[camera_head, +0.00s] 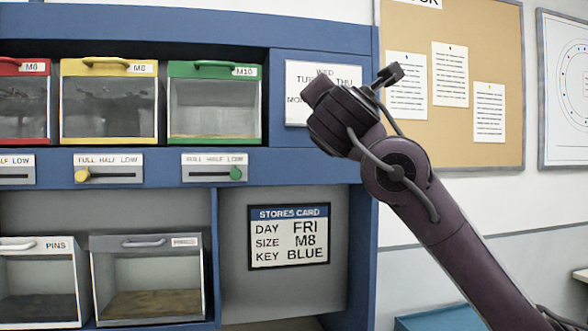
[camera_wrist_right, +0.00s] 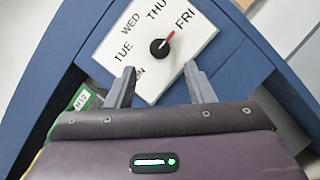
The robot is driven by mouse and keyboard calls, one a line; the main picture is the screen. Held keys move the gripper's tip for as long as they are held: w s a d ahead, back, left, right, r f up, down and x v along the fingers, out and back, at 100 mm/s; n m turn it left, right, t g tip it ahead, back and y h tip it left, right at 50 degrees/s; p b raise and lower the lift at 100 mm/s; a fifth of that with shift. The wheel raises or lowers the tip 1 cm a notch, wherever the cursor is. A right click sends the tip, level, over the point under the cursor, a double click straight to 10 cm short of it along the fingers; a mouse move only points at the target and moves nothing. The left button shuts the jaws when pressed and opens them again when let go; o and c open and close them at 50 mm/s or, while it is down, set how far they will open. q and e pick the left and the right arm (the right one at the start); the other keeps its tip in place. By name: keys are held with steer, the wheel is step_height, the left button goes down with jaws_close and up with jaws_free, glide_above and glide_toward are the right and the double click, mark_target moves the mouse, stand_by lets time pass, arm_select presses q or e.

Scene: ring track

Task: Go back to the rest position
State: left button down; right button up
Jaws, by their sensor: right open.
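My right arm comes in from the right in the head view, and its gripper (camera_head: 322,98) is in front of the white day dial plate (camera_head: 298,78), hiding much of it. In the right wrist view, the two fingers of my right gripper (camera_wrist_right: 161,86) are spread apart with nothing between them. The day dial knob (camera_wrist_right: 159,48) lies just beyond the fingertips, and its red pointer aims at FRI. I cannot tell the exact gap to the plate. My left gripper is not in view.
The blue shelf (camera_head: 310,165) holds red, yellow (camera_head: 108,100) and green (camera_head: 213,100) bins. The yellow slider knob (camera_head: 83,176) is at FULL, the green one (camera_head: 236,173) at LOW. A stores card (camera_head: 289,238) reads FRI, M8, BLUE. A cork board (camera_head: 500,60) hangs right.

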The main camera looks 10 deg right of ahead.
steer(key=w+a+f+m+g+y, duration=0.2)
steer(key=a+f+m+g, duration=0.1)
steer(key=f, duration=1.4)
steer(key=w+a+f+m+g+y, duration=0.1)
steer(key=a+f+m+g+y, duration=0.15)
steer(key=f, duration=1.45)
steer(key=s+d+f+m+g, duration=0.1)
steer(key=s+f+m+g, duration=0.15)
steer(key=s+f, duration=0.45)
steer(key=s+f+m+g+y, duration=0.1)
steer(key=s+f+m+g, duration=0.15)
steer(key=f, duration=0.85)
steer(key=s+d+f+m+g, duration=0.1)
steer(key=s+f+m+g, duration=0.1)
steer(key=s+f+m, duration=0.5)
steer(key=s+d+f+m+g, duration=0.25)
steer(key=s+f, duration=0.35)
steer(key=s, duration=0.3)
steer(key=s+d+f+m+g, duration=0.2)
steer(key=s+d+f, duration=0.1)
steer(key=s+f, duration=0.45)
step_height(320, 180, down, 30)
steer(key=s+g, duration=0.1)
steer(key=s, duration=0.2)
steer(key=s+d+f+g, duration=0.1)
steer(key=s+d+f, duration=0.2)
steer(key=s+f, duration=1.4)
steer(key=shift+s+f+n+g, duration=0.2)
steer(key=shift+s+n+g, duration=0.15)
steer(key=shift+s, duration=0.6)
